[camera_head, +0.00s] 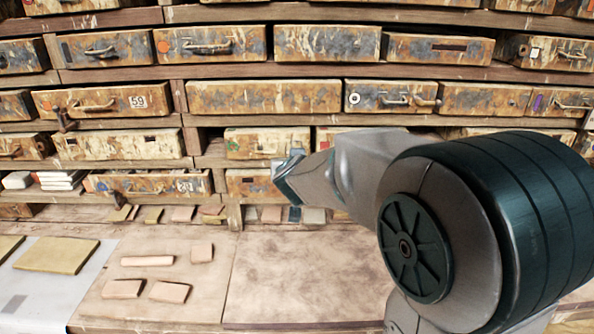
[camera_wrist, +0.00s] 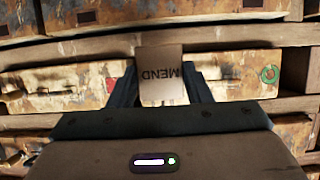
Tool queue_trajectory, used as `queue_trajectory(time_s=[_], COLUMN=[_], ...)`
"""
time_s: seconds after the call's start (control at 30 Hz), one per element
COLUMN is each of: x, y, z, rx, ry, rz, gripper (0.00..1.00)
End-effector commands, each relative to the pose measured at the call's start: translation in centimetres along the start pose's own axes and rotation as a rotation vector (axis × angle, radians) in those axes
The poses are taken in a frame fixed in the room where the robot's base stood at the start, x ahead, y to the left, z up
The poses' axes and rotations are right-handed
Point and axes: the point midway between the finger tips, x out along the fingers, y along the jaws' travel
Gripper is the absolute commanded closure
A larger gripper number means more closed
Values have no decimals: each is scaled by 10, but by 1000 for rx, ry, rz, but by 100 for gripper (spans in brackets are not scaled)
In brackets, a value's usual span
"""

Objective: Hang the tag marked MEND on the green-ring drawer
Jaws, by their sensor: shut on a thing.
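The tag marked MEND (camera_wrist: 162,88) is a pale brown card held between my gripper's fingers (camera_wrist: 160,97); its lettering reads upside down in the wrist view. My gripper (camera_head: 288,177) is shut on it, in front of the drawer wall. The green-ring drawer (camera_wrist: 240,78) is a worn, paint-flaked drawer behind and to the right of the tag in the wrist view, its green ring near its right end. In the head view it appears to be the drawer (camera_head: 266,143) just above my gripper. I cannot tell whether the tag touches anything.
A drawer with a red mark (camera_wrist: 65,85) lies left of the tag in the wrist view. Wooden shelf rails (camera_head: 300,71) run between rows of drawers. Pinkish tiles (camera_head: 170,292) lie on the bench (camera_head: 260,300), with bare bench beside them. Small pieces lie under the drawers.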

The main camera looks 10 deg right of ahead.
Motion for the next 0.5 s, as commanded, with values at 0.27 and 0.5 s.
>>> queue_trajectory(time_s=[0.27,0.5], x=[17,30], y=[0,0], z=[-3,-6], rx=[-1,-1], ry=[0,0], rz=[1,1], gripper=[77,77])
